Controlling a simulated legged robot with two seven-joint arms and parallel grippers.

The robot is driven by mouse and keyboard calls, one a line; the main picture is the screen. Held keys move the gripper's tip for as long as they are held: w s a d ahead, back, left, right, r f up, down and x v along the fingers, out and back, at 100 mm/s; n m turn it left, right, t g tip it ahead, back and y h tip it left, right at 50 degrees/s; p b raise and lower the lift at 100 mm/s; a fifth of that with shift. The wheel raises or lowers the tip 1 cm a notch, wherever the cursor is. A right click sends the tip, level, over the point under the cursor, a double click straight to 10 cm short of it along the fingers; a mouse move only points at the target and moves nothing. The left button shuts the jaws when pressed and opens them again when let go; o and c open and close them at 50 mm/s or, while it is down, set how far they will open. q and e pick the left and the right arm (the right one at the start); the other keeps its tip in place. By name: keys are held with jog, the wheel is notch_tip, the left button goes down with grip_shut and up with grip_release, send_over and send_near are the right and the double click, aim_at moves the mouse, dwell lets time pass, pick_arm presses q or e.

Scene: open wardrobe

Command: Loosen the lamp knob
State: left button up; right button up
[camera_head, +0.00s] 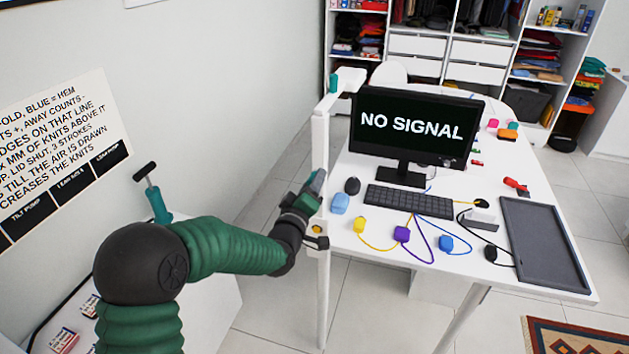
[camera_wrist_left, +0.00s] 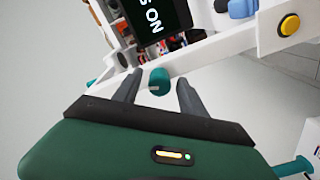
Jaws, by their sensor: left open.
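The lamp is a white post (camera_head: 320,145) at the desk's left edge, with a short white arm on top and a teal piece (camera_head: 333,83) at that joint. My left gripper (camera_head: 318,182) is at the post about mid-height. In the left wrist view my left gripper (camera_wrist_left: 158,76) is open, and a round teal knob (camera_wrist_left: 160,83) shows between its fingertips, with gaps on both sides. I cannot tell how far the tips reach along the knob. In the head view my gripper hides this knob. My right gripper is out of view.
A yellow button (camera_head: 317,229) sits on white hardware below my gripper. The white desk (camera_head: 470,262) holds a monitor (camera_head: 412,124), keyboard (camera_head: 408,201), coloured blocks with cables and a dark tray (camera_head: 542,243). A teal pump with a black handle (camera_head: 145,172) stands left, behind my arm.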

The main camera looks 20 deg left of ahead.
pick_arm(q)
jog(key=m+b, duration=0.1)
jog(key=m, duration=0.2)
jog(key=m+b, duration=0.1)
jog(key=m, duration=0.1)
jog(key=shift+f+b, duration=0.25)
jog(key=shift+b, duration=0.1)
jog(key=m+b, duration=0.2)
jog(key=m, duration=0.2)
jog(key=shift+m, duration=0.4)
jog(key=m+b, duration=0.2)
jog(key=m, duration=0.3)
jog(key=shift+b, duration=0.4)
jog(key=shift+m, duration=0.7)
jog(key=shift+r+m, duration=0.2)
jog(key=shift+m, duration=0.2)
jog(key=shift+r+b, duration=0.1)
jog(key=shift+b, duration=0.3)
